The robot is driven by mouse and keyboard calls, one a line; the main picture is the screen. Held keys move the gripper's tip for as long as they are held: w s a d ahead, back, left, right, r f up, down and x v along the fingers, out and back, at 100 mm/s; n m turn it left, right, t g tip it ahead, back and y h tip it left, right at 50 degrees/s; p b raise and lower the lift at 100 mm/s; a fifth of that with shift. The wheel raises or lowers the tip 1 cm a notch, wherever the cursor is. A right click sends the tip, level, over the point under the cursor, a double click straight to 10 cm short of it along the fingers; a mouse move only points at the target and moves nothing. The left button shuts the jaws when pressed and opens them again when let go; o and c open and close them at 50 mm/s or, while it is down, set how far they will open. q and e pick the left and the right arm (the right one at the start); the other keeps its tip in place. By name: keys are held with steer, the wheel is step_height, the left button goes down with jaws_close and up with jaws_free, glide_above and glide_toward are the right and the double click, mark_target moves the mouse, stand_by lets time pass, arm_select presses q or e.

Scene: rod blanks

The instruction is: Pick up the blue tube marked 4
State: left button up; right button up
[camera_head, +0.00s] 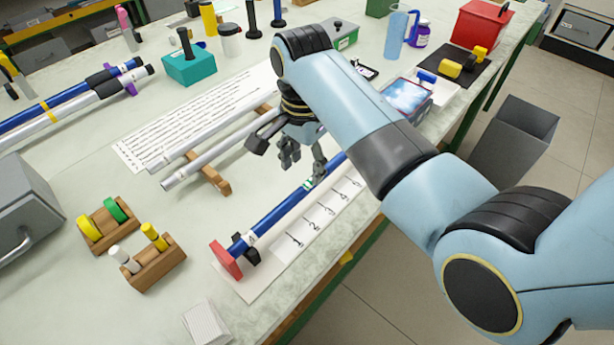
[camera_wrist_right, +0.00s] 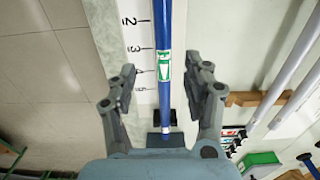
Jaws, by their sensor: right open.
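The blue tube (camera_head: 280,212) lies on a white numbered strip (camera_head: 312,222), its near end by a red stop block (camera_head: 226,260). A green-and-white label sits on it close to my right gripper (camera_head: 304,164). In the right wrist view the tube (camera_wrist_right: 164,25) runs between the two open fingers of the right gripper (camera_wrist_right: 168,76), apart from both. Its green-and-white label (camera_wrist_right: 164,72) lies beside the strip's marks 3 to 5. I cannot read a 4 on the tube itself. My left gripper is not in view.
Two pale rods (camera_head: 215,150) lie on a wooden rack left of the gripper. More blue and silver tubes (camera_head: 70,97) lie at the far left. Wooden ring and peg holders (camera_head: 152,268) stand at the near left. A grey bin (camera_head: 512,140) stands beyond the table's right edge.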

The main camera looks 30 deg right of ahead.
mark_target(304, 187)
steer(key=f, duration=0.7)
steer(key=shift+w+d+f, duration=0.1)
steer(key=shift+w+f, duration=0.2)
steer(key=shift+f, duration=0.05)
jaws_close()
